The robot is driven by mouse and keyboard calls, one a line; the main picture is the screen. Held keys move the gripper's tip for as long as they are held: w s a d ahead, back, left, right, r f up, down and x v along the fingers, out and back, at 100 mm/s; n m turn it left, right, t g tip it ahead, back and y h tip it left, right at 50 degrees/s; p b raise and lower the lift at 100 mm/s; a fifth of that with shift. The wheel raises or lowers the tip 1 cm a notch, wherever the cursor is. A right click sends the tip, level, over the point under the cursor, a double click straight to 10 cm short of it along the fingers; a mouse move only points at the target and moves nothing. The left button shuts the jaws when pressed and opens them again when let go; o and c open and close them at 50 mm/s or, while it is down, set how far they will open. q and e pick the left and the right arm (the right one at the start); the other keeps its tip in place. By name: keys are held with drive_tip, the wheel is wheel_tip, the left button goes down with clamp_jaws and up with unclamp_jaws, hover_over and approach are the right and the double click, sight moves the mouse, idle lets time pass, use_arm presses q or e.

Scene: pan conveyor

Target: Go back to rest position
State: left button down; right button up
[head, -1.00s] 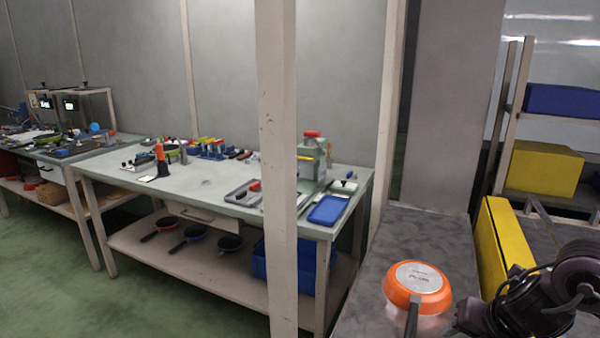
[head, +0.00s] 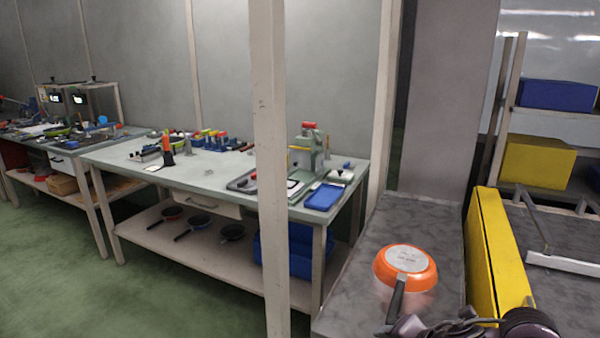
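An orange pan (head: 405,266) lies upside down on the dark grey conveyor surface (head: 425,215), its pale base facing up and its dark handle pointing toward me. Part of my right arm shows at the bottom right, with dark gripper parts (head: 425,328) low at the picture's edge, near the handle's end. The fingers are mostly cut off, so I cannot tell whether they are open or touch the handle. My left gripper is not in view.
A yellow barrier (head: 493,250) runs along the conveyor's right side. A shelf with a blue bin (head: 557,95) and a yellow bin (head: 538,162) stands behind it. A white post (head: 268,150) rises before a workbench (head: 205,172) with tools; several pans lie on its lower shelf.

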drive_tip(key=s+a+f+m+t+h, duration=0.1)
drive_tip(key=s+a+f+m, duration=0.3)
drive_tip(key=m, duration=0.8)
drive_tip(key=s+d+f+m+g+h, duration=0.1)
drive_tip(key=s+d+f+m+g, duration=0.2)
drive_tip(key=s+m, duration=0.45)
drive_tip(key=s+d+f+m+g+h, duration=0.1)
drive_tip(key=s+d+f+m+g, duration=0.2)
drive_tip(key=s+m, duration=0.4)
wheel_tip(320, 180, down, 24)
drive_tip(key=s+n+g+p, duration=0.1)
drive_tip(key=n+p, duration=0.1)
drive_tip(key=p, duration=0.2)
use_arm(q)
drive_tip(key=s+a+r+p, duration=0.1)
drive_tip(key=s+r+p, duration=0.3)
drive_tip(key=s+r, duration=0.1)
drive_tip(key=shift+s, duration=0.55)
use_arm(e)
drive_tip(key=s+d+f+g, duration=0.1)
drive_tip(key=s+d+f, duration=0.2)
drive_tip(key=s+f, duration=1.3)
drive_tip(key=s, duration=0.4)
drive_tip(key=shift+s+d+f+h, duration=0.15)
drive_tip(key=shift+s+h, duration=0.1)
drive_tip(key=shift+h, duration=0.05)
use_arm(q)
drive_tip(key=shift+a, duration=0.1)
